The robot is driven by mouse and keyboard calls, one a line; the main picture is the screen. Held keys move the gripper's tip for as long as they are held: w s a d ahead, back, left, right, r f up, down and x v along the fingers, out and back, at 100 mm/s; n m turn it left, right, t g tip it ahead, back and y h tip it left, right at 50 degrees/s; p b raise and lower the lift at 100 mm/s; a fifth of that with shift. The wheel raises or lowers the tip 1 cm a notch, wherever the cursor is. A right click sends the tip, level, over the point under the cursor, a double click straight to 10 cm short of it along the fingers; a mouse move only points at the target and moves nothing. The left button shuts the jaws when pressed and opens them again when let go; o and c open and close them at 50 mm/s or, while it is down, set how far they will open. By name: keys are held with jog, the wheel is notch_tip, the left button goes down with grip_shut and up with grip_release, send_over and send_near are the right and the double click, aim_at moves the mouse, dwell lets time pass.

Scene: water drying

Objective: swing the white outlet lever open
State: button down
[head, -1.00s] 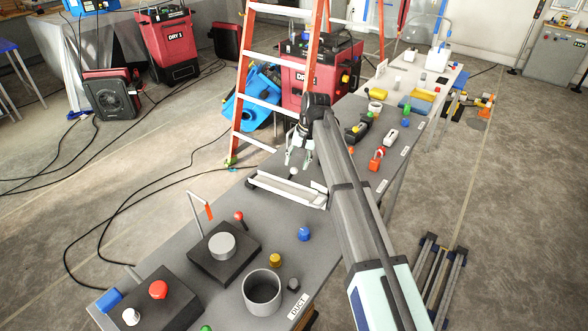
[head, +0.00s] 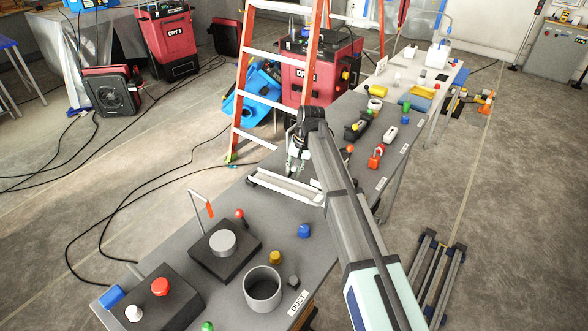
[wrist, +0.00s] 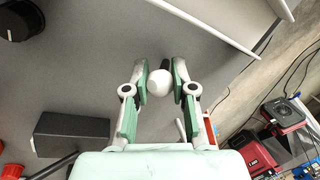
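A round white knob (wrist: 160,82) with a short dark stem behind it shows in the wrist view; it appears to be the end of the white outlet lever. It lies between the two fingertips of my gripper (wrist: 161,80), with a narrow gap visible on each side. The gripper is open around the knob and does not clamp it. In the head view my gripper (head: 299,158) is low over the bench beside a white trough-like frame (head: 287,190). The knob is hard to make out there behind the fingers.
An orange ladder (head: 240,110) stands close behind the bench. In the wrist view a dark box (wrist: 72,133) lies left of my gripper.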

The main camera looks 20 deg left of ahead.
jog(key=shift+s+d+f+b, duration=0.1)
jog(key=shift+d+f+b, duration=0.1)
jog(key=shift+b, duration=0.2)
jog(key=shift+d+f+y+b, duration=0.1)
jog(key=shift+d+y+b, duration=0.1)
jog(key=shift+y+b, duration=0.4)
jog(key=shift+a, duration=0.1)
jog(key=c, duration=0.9)
grip_release()
jog(key=shift+c, duration=0.2)
jog(key=shift+r, duration=0.2)
jog(key=v, duration=1.1)
jog(key=shift+s+d+r, duration=0.2)
jog(key=shift+d+r, duration=0.1)
jog(key=shift+r, duration=0.05)
